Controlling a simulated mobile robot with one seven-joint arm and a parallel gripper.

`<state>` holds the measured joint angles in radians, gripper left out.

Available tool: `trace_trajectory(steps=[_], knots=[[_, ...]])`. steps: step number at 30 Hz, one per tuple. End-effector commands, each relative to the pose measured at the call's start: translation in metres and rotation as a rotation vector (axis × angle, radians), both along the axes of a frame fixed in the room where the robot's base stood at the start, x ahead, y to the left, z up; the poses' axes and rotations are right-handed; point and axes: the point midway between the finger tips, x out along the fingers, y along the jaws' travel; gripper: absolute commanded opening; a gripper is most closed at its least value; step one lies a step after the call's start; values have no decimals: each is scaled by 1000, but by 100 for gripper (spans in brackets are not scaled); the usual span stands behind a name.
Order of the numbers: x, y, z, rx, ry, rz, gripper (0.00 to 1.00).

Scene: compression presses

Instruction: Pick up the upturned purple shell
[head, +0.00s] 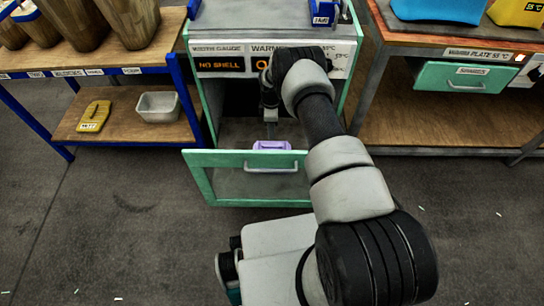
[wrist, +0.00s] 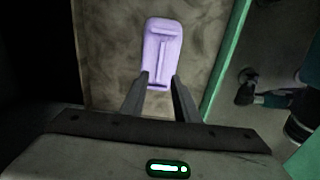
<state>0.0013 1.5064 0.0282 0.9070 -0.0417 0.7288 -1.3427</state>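The purple shell (wrist: 163,42) lies on the warming cabinet's floor, a ridged, hollow-looking side facing up. In the head view the shell (head: 271,145) shows just above the top edge of the cabinet's open door. My gripper (wrist: 159,77) is open, with its two fingers apart. In the wrist view the shell's near end shows between the fingertips, and most of it lies beyond them. I cannot tell the height gap, and I see no clear grip. In the head view my gripper (head: 268,112) is small and dark in the cabinet opening, partly hidden by my arm.
The green-framed cabinet door (head: 233,197) hangs open in front, with a handle (head: 271,168). A display (head: 221,65) reads "NO SHELL". A shelf on the left holds a grey bin (head: 158,107) and a yellow item (head: 94,116). A warm plate bench (head: 440,120) stands right.

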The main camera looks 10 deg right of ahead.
Motion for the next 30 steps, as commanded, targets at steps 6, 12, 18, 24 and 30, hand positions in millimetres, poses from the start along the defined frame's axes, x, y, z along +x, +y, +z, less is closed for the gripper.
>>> trace_trajectory(steps=[6, 12, 18, 24, 30], knots=[[0, 0, -36, -1, 0, 1, 28], [-1, -1, -49, -1, 1, 1, 28], [-1, -3, -80, 0, 0, 1, 28], [-1, -3, -92, 0, 0, 1, 28], [-1, -3, -91, 0, 0, 1, 26]])
